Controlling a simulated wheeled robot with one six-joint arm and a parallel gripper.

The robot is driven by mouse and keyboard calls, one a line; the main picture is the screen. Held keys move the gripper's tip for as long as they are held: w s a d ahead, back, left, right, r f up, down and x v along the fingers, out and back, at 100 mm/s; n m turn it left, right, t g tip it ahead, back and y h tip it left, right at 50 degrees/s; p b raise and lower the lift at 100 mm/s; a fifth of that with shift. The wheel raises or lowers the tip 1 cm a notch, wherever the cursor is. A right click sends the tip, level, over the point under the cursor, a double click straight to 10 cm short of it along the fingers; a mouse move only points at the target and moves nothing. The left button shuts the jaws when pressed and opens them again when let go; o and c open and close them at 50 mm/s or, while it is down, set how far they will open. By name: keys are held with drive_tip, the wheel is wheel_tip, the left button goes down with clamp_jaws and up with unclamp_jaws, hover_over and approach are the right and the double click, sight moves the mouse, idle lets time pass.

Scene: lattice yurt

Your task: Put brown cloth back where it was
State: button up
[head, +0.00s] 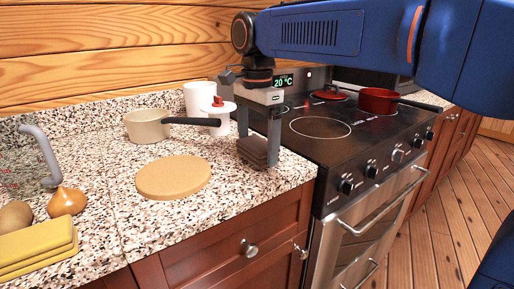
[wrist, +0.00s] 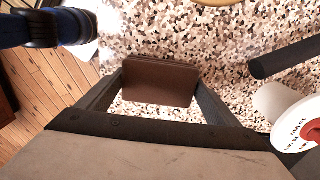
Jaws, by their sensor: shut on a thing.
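The brown cloth (head: 254,150) is a small folded stack, held at the counter's right part in the head view. It also shows in the wrist view (wrist: 160,82) between the two fingers. My gripper (head: 259,150) points down and is shut on the cloth, one finger on each side; it shows in the wrist view too (wrist: 160,90). The cloth is at or just above the speckled counter (head: 222,222); I cannot tell if it touches.
A round wooden board (head: 174,177) lies left of the cloth. Behind are a beige pan (head: 147,126) with a black handle and a white canister (head: 221,119) with a red knob. The stove (head: 345,150) is to the right. A yellow cloth (head: 38,245), an onion (head: 66,201) and a potato (head: 15,216) are at left.

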sight(257, 143)
drive_tip(key=shift+f, duration=0.45)
drive_tip(key=shift+f, duration=0.1)
drive_tip(key=o, duration=0.9)
wheel_tip(257, 143, up, 12)
drive_tip(key=shift+r, duration=0.15)
